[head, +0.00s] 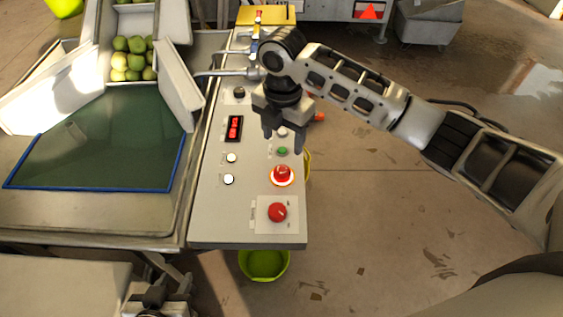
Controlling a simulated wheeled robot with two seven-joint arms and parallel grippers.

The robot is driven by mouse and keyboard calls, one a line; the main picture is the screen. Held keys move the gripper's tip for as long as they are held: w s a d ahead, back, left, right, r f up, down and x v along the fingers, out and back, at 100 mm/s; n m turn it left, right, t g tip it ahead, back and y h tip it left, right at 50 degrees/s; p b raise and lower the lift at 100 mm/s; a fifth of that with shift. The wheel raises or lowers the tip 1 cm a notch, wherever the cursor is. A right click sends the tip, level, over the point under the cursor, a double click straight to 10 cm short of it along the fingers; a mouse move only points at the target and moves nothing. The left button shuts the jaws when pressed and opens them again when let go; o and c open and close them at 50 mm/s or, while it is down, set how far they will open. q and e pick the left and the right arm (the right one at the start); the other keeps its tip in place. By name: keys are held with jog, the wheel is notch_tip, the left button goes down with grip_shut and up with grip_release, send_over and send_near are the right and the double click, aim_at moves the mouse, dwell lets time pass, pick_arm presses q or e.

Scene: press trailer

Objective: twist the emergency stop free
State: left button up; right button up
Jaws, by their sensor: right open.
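Two red controls sit near the front end of the grey control panel (210,215). One is a red mushroom-shaped button (282,173) with a pale, orange-edged ring. Nearer me is a round red knob (277,212) with a small white mark, on a pale square plate. I cannot tell for sure which is the emergency stop. My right gripper (283,143) is open, fingers pointing down, over the panel just behind the ringed button; nothing shows between its fingers. My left gripper (155,299) shows only partly at the bottom edge, away from the panel; its fingers are unclear.
A green button (282,151), white buttons (229,179) and a red display (234,128) share the panel. A metal lever (230,72) stands behind. Left is a green belt (100,145) with fruit (130,60) above it. A lime bucket (264,264) stands below the panel. The floor at right is open.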

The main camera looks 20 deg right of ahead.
aim_at(282, 169)
notch_tip(282, 169, down, 11)
jog(key=shift+f, duration=0.15)
jog(key=c, duration=1)
